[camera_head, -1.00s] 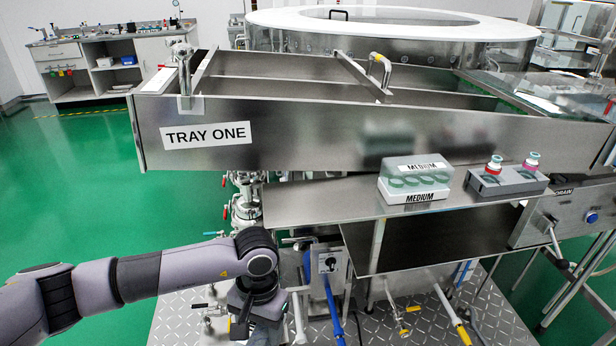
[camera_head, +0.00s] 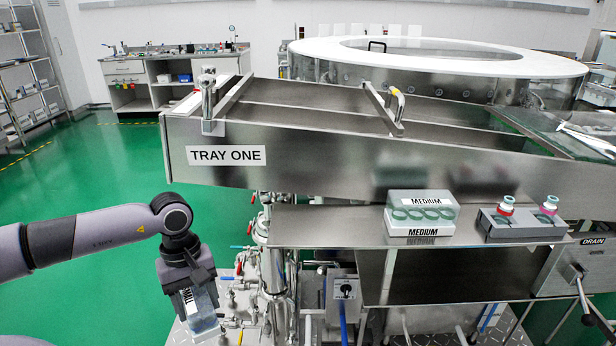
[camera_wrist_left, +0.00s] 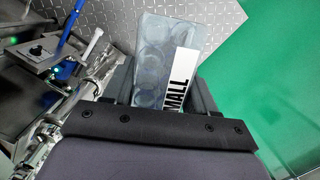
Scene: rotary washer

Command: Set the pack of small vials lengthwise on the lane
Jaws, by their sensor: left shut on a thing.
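My left gripper (camera_head: 190,278) is shut on the pack of small vials (camera_head: 202,312), at the lower left of the head view, over the floor. In the left wrist view the pack (camera_wrist_left: 152,62) is clear, with round vials and a white label reading "SMALL"; it sits between the fingers of the gripper (camera_wrist_left: 160,95). The pack hangs tilted below the wrist, lower than the tray and apart from it. The lanes (camera_head: 300,92) are long metal channels between dividers in the tray marked "TRAY ONE" (camera_head: 350,155). My right gripper is not in view.
A pack marked "MEDIUM" (camera_head: 422,215) and a grey holder with two capped vials (camera_head: 522,224) stand on the metal shelf (camera_head: 325,228) before the tray. A handled divider gate (camera_head: 385,108) crosses the lanes. Pipes and valves (camera_head: 285,290) are right of my gripper.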

